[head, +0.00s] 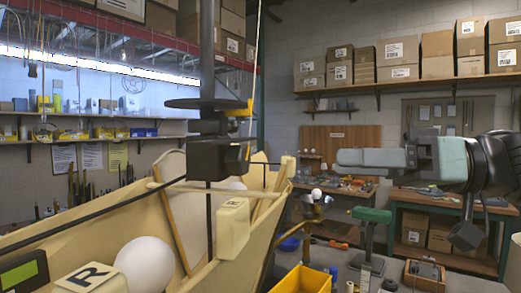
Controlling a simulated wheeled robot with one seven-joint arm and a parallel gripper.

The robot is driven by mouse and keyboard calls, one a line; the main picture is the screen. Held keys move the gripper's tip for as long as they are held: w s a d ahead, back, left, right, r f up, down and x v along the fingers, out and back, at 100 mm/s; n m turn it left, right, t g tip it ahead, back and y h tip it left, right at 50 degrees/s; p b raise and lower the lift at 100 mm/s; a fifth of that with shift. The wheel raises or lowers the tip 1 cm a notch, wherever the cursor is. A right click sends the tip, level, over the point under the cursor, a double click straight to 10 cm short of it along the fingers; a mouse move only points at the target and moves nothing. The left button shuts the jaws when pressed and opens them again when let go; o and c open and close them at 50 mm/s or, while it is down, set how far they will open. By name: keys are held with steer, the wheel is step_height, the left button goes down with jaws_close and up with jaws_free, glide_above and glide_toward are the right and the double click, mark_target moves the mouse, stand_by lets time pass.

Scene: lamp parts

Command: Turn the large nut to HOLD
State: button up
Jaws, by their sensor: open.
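I cannot make out the large nut or a HOLD mark in the head view. A dark upright rod (207,60) carries a flat dark disc (205,103) and a black block (214,157) below it; I cannot tell whether the disc is the nut. My gripper (345,158) reaches in from the right at mid height. It is open, seen side-on, with its pale fingers pointing left and nothing seen between them. It is well to the right of the rod and apart from it.
A cream tub-like body (80,245) with a white ball (145,264) fills the lower left. A brass stand (314,207), a green-topped stand (372,215), a yellow bin (303,279) and a wooden box (425,275) stand lower right. Workbenches and loaded shelves line the walls.

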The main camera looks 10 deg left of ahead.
mark_target(246, 160)
steer(key=a+p, duration=0.1)
steer(key=a, duration=0.4)
steer(key=a+p, duration=0.2)
steer(key=a, duration=0.3)
steer(key=a+p, duration=0.1)
steer(key=a, duration=0.3)
steer(key=shift+w+a+p, duration=0.3)
steer(key=shift+a+p, duration=0.05)
steer(key=shift+a, duration=0.05)
steer(key=c, duration=1)
